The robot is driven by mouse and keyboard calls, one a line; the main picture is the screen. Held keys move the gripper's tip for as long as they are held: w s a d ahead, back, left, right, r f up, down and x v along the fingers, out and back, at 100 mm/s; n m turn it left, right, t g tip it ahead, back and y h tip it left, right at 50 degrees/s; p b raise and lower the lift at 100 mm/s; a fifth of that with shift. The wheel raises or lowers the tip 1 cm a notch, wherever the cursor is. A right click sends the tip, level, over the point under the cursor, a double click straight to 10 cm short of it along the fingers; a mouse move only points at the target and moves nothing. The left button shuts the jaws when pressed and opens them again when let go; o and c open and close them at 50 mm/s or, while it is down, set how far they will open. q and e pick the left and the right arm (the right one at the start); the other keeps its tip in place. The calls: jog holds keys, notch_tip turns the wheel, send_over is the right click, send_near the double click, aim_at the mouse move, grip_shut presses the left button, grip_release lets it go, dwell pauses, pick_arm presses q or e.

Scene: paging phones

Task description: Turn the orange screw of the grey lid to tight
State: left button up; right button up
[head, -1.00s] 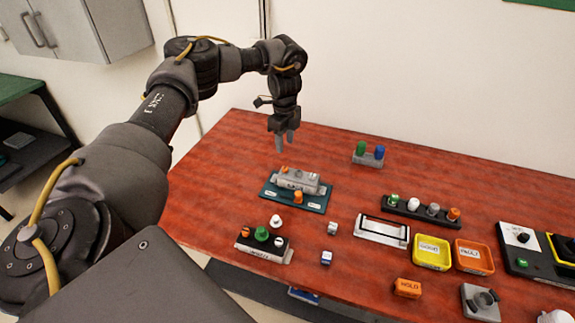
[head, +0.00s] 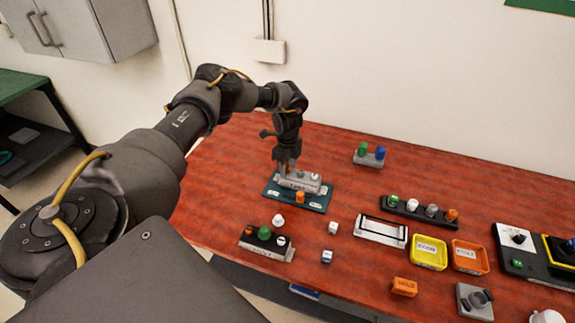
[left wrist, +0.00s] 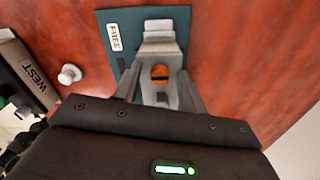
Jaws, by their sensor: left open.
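The grey lid (head: 312,184) sits on a teal base plate (head: 322,203) at the left of the table. My left gripper (head: 285,168) points down over the lid's left end. In the left wrist view the orange screw (left wrist: 160,73), with a dark slot, lies between the two open fingers of my left gripper (left wrist: 160,88). The fingers are on either side of it; I cannot tell whether they touch it. In the head view the gripper hides this screw. My right gripper is not in view.
A block with orange, green and white knobs (head: 265,252) and a white knob (head: 278,220) stand nearer. A green-and-blue peg holder (head: 369,160) is behind right. A grey tray (head: 381,237), yellow bin (head: 429,266) and orange bin (head: 470,270) stand right. Table behind the lid is clear.

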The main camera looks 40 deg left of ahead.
pick_arm(q)
grip_shut()
jog(key=m+b, duration=0.1)
jog(key=m, duration=0.3)
jog(key=m+b, duration=0.1)
jog(key=m, duration=0.4)
jog(key=m+b, duration=0.2)
jog(key=m, duration=0.2)
jog(key=shift+m, duration=0.3)
jog(key=shift+m+b, duration=0.5)
jog(key=shift+m, duration=1.6)
